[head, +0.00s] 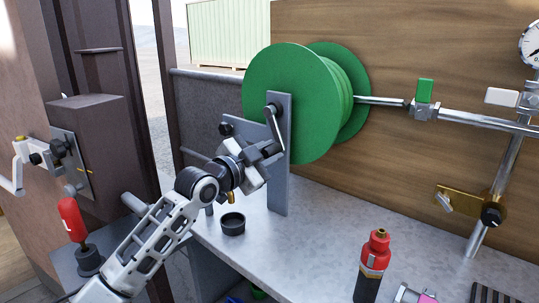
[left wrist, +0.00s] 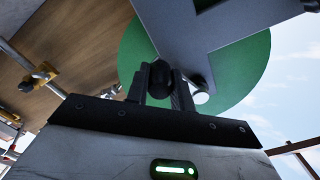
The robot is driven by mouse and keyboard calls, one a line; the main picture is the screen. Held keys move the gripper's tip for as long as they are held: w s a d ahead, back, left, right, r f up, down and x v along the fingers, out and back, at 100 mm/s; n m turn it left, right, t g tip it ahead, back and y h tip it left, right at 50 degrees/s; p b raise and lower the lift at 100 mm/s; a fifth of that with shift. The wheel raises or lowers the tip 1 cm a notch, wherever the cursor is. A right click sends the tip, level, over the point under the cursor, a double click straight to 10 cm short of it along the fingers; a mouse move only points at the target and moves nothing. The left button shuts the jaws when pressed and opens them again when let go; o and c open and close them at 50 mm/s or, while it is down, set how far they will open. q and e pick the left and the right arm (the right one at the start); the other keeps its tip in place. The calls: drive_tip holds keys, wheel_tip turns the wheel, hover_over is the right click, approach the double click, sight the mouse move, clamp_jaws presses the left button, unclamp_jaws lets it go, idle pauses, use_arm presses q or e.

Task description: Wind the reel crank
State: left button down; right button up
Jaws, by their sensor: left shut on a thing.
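A green reel (head: 290,95) stands on a grey post (head: 279,185) on the workbench. Its crank (head: 275,128) has a hub near the post's top, and its arm hangs down along the post. My left gripper (head: 260,156) is at the crank's lower end, shut on what looks like the crank's handle. In the left wrist view a dark rounded grip (left wrist: 162,78) sits between my left fingers (left wrist: 163,88), in front of the grey post and the green disc (left wrist: 135,45). The fingers partly hide it. My right gripper is not in view.
A black knob (head: 226,129) is on the bracket left of the post. A small black cup (head: 232,223) and a red-topped bottle (head: 373,265) stand on the bench. A pipe with a green-handled valve (head: 425,92) runs along the wooden board. The bench middle (head: 325,220) is clear.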

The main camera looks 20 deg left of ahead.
use_arm(q)
drive_tip(key=c, duration=1.2)
unclamp_jaws()
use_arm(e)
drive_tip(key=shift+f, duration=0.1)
use_arm(q)
drive_tip(key=b+v, duration=0.1)
drive_tip(key=v, duration=1.5)
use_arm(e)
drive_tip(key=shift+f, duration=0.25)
use_arm(q)
drive_tip(key=s+d+f+n+g+y+p, duration=0.1)
drive_tip(key=s+d+f+n+g, duration=0.1)
drive_tip(key=s+f, duration=0.4)
drive_tip(key=s+d+f+n+g+y+p, duration=0.1)
drive_tip(key=s+d+f+n+g+p, duration=0.1)
drive_tip(key=s+d+f+n, duration=0.2)
drive_tip(key=s+d+f+n+g+p, duration=0.2)
drive_tip(key=s+d+f+n, duration=0.2)
drive_tip(key=f, duration=1.3)
drive_tip(key=s+d, duration=0.3)
drive_tip(key=d, duration=0.1)
drive_tip(key=shift+s+y, duration=0.3)
drive_tip(key=shift+y, duration=0.1)
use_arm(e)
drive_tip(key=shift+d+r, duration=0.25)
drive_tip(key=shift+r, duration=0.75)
